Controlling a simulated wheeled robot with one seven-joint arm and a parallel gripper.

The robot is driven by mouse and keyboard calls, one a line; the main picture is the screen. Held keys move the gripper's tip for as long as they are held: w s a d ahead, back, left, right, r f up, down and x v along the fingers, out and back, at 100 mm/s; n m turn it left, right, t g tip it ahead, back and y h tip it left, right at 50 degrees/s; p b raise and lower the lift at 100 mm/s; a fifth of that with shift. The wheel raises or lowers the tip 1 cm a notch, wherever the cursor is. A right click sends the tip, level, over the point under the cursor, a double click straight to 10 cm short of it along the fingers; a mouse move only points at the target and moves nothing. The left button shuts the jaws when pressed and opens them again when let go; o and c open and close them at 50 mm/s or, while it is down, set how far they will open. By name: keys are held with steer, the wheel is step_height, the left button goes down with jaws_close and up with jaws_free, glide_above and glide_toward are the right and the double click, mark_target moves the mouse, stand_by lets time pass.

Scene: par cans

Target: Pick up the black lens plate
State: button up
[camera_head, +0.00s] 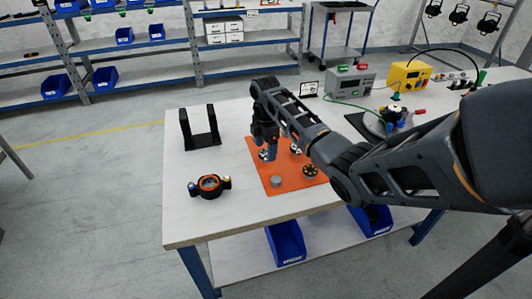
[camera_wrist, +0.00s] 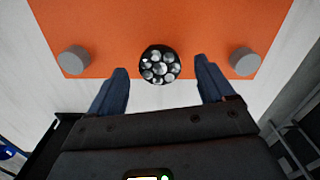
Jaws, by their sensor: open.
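The black lens plate (camera_wrist: 160,65) is a round black disc with several clear lenses. In the wrist view it lies near the edge of the orange mat (camera_wrist: 160,20), between two grey cylinders (camera_wrist: 75,60) (camera_wrist: 243,60). My gripper (camera_wrist: 161,68) is open, its two blue-grey fingers to either side of the plate with gaps showing on both sides. In the head view my gripper (camera_head: 269,152) points down over the left part of the orange mat (camera_head: 259,173). The plate (camera_head: 263,155) is partly hidden there by a finger. I cannot tell the fingertips' exact height.
A black-and-yellow disc (camera_head: 310,171) lies on the mat to the right. A black U-shaped stand (camera_head: 200,142) and a black ring with an orange inside (camera_head: 209,186) are on the left of the table. Power units (camera_head: 350,80) stand behind. The table's front left is clear.

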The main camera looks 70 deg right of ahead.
steer(key=shift+f, duration=0.75)
steer(key=shift+c, duration=0.3)
steer(key=c, duration=1.1)
